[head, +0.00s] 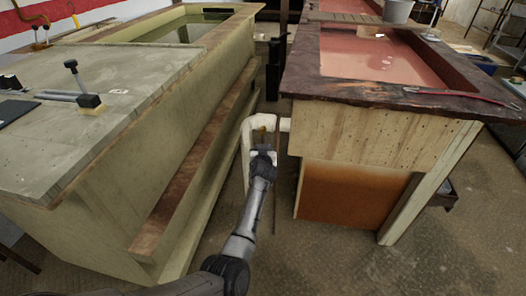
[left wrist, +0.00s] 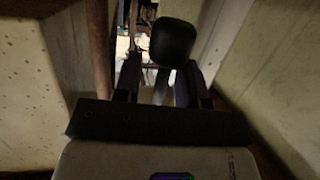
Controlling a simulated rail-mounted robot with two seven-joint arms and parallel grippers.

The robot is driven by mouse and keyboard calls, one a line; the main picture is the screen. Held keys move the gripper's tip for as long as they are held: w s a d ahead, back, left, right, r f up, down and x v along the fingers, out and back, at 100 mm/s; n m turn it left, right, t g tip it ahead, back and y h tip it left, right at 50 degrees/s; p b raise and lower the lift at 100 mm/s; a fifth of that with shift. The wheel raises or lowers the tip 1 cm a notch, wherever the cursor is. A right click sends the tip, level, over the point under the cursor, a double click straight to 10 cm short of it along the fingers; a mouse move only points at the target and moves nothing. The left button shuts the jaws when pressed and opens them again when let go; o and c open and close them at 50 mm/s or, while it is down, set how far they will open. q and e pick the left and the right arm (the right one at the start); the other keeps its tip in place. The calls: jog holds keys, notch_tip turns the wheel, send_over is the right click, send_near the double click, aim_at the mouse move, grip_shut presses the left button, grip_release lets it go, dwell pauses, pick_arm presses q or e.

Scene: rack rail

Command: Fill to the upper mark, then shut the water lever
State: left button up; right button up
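My left gripper (head: 262,150) is low in the gap between the two benches, in front of a white pipe (head: 246,140) with a small brass-coloured fitting (head: 262,131). In the left wrist view my left gripper (left wrist: 163,82) has its two dark fingers apart. A rounded black knob (left wrist: 172,42) shows between and beyond the fingertips; contact cannot be told. The left tank (head: 240,9) holds greenish water (head: 185,30). The right tank (head: 301,88) holds reddish liquid (head: 380,60). No upper mark can be made out. A black-knobbed lever (head: 72,66) stands on the left bench. My right gripper is not in view.
A wooden ledge (head: 195,165) runs along the left bench's side. The right bench's wooden side (head: 370,135) bounds the narrow gap. A dark upright object (head: 274,68) stands farther back. Red-handled tongs (head: 460,95) lie on the right tank's rim, and a grey bucket (head: 398,12) stands behind.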

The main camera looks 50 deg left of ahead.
pick_arm(q)
jog(key=shift+s+d+r+p, duration=0.25)
jog(key=shift+s+d+p, duration=0.05)
jog(key=shift+d+p, duration=0.1)
jog(key=p+v, duration=0.6)
jog(key=v, duration=0.7)
jog(key=shift+f, duration=0.2)
